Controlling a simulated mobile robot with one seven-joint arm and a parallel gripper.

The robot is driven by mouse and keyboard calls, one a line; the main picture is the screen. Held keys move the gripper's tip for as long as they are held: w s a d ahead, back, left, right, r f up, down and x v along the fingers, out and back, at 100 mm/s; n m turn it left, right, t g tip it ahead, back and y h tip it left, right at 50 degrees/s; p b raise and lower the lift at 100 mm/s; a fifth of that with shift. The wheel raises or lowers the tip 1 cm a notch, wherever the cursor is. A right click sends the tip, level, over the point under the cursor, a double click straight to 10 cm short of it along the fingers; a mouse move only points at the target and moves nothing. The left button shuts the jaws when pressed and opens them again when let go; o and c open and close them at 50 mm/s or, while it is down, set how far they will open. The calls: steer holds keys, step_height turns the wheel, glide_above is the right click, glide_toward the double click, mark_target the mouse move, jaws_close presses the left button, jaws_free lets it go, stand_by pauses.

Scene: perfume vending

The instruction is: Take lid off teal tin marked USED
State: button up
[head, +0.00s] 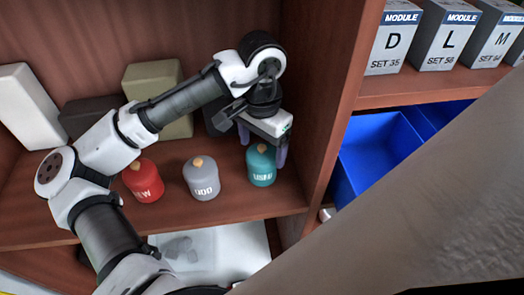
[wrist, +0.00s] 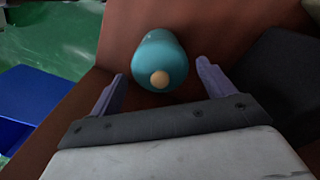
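The teal tin (head: 261,168) stands upright on the wooden shelf near its right end, with lettering on its front that looks like USED. Its teal lid with a tan knob is on; the knob (wrist: 159,79) shows in the wrist view on the tin's top (wrist: 160,55). My gripper (head: 264,145) is just above and around the back of the tin in the head view. In the wrist view my gripper (wrist: 160,80) is open, one purple finger to each side of the tin with gaps, holding nothing.
A grey tin (head: 203,179) and a red tin (head: 144,181) stand left of the teal one. The shelf's side wall (head: 330,100) is close on the right. Boxes (head: 158,92) stand behind; a blue bin (head: 375,155) lies beyond the wall.

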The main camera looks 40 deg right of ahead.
steer(key=c, duration=1.2)
steer(key=shift+s, duration=0.1)
